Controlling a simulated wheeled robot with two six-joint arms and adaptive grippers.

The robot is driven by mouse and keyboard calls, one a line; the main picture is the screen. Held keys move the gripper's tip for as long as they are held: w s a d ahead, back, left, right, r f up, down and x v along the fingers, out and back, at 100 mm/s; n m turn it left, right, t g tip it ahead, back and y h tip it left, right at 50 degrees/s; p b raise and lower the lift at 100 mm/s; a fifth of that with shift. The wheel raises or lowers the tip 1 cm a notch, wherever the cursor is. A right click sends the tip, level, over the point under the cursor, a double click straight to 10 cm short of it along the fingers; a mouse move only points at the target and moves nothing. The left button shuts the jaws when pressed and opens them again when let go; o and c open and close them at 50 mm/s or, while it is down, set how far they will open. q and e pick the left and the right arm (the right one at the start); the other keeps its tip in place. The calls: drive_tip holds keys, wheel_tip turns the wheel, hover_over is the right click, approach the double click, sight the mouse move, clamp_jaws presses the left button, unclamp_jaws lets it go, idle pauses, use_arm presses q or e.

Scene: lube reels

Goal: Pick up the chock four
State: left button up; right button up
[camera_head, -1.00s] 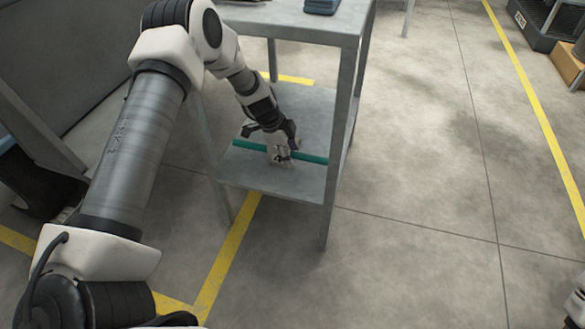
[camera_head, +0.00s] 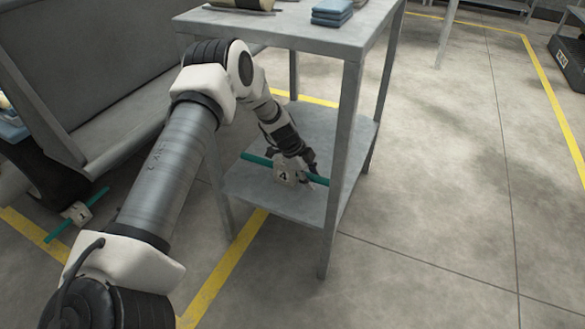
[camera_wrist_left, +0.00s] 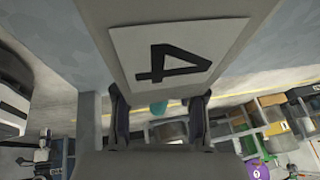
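The chock four (camera_head: 284,175) is a pale block marked "4" with a teal rod through it. In the head view it is at the lower shelf (camera_head: 262,198) of the grey metal table; any gap beneath it is hard to judge. My left gripper (camera_head: 305,168) is at the block, just behind and to its right. My right gripper is out of view.
The table's legs (camera_head: 345,140) stand close around my left arm. Blue folded cloths (camera_head: 331,12) lie on its top. Another chock with a teal rod (camera_head: 75,213) is on the floor at left, beside a large grey body.

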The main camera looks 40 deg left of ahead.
use_arm(q)
clamp_jaws()
drive_tip(key=shift+r, duration=0.1)
